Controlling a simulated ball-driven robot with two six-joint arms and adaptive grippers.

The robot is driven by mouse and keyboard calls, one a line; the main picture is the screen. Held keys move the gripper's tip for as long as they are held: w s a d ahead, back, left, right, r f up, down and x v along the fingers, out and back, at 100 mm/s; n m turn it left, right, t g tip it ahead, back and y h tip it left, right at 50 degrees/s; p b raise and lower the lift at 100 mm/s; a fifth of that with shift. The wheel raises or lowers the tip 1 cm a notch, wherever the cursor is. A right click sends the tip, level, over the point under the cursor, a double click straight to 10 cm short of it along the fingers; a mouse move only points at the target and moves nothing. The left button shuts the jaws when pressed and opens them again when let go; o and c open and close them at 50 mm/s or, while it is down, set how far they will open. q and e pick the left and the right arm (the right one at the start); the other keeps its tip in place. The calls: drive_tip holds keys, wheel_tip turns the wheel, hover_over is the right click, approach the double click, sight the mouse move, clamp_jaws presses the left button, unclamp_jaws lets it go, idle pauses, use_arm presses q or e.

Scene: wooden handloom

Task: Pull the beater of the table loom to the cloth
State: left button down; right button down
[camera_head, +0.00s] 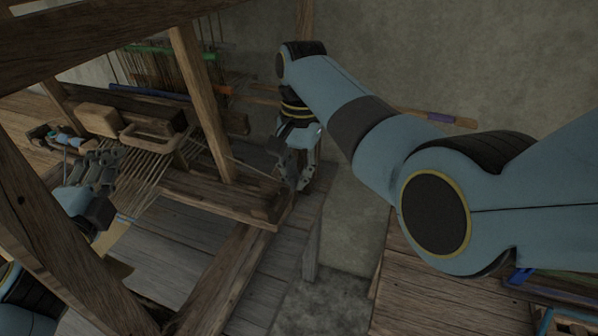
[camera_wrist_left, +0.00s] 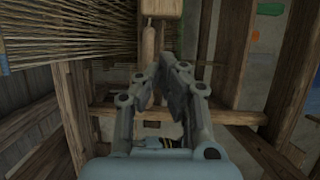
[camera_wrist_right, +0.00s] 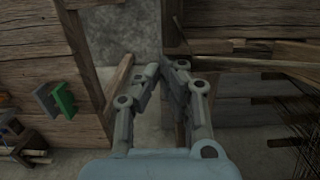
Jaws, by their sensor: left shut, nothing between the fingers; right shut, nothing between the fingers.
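The beater appears to be the wooden bar with a loop-shaped handle (camera_head: 153,132) across the loom, in the head view. Pale warp threads (camera_head: 152,168) run from it toward the front; threads also fill the upper left of the left wrist view (camera_wrist_left: 60,32). A tan patch (camera_head: 116,238), possibly the cloth, is partly hidden behind my left arm. My left gripper (camera_head: 116,155) is shut and empty, left of the threads and in front of the beater, apart from the handle. My right gripper (camera_head: 300,187) is shut and empty, beyond the right end of the loom's front beam.
A slanting post (camera_head: 203,105) stands between the handle and my right arm. A thick frame beam (camera_head: 50,225) crosses the near left. A wooden bench (camera_head: 425,300) stands at the lower right. A green block (camera_wrist_right: 63,99) shows in the right wrist view.

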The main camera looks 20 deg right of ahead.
drive_tip(key=shift+s+a+f, duration=0.15)
drive_tip(key=shift+s+a, duration=0.25)
drive_tip(key=shift+s, duration=0.15)
use_arm(q)
drive_tip(key=c, duration=1.3)
unclamp_jaws()
